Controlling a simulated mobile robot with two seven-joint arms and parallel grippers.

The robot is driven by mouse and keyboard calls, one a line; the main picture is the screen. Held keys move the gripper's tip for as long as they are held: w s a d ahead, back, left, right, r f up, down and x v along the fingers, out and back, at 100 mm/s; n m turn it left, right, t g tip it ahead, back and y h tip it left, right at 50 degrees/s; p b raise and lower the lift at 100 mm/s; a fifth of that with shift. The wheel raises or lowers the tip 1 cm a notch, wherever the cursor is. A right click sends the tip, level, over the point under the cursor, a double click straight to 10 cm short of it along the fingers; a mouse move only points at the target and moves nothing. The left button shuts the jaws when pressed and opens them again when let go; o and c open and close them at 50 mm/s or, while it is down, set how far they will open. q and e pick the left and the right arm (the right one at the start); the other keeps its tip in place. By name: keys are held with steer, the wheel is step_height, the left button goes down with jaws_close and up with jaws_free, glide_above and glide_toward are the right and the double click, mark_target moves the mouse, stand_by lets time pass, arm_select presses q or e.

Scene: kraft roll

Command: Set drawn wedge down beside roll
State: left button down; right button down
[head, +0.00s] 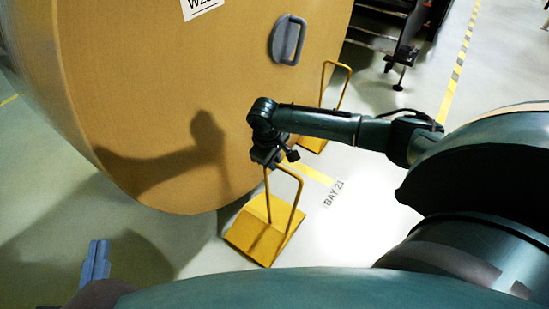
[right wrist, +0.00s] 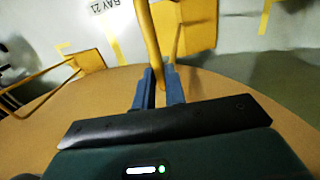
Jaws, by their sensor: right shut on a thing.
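The kraft roll (head: 160,110) is a huge brown cylinder filling the left and middle of the head view. A yellow wedge (head: 262,232) with a tall bar handle is at the roll's lower right edge. My right gripper (head: 268,163) is shut on the top of that handle. In the right wrist view the handle (right wrist: 148,35) passes between the fingers (right wrist: 158,88), and the wedge's plate (right wrist: 186,26) shows beyond. I cannot tell whether the wedge touches the floor. My left gripper (head: 97,260), at the lower left, is empty, its fingers close together.
A second yellow wedge (head: 312,143) with a handle stands behind, by the roll. A floor label "BAY 21" (head: 333,193) and a yellow line (head: 312,173) lie to the right. Dark machinery (head: 400,25) stands at the top right. Pale floor is open around the label.

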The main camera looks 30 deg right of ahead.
arm_select(q)
steer(key=shift+r, duration=0.2)
arm_select(e)
steer(key=shift+w+r, duration=0.1)
steer(key=shift+r, duration=0.05)
arm_select(q)
steer(key=shift+f, duration=0.2)
arm_select(e)
steer(key=shift+f, duration=0.6)
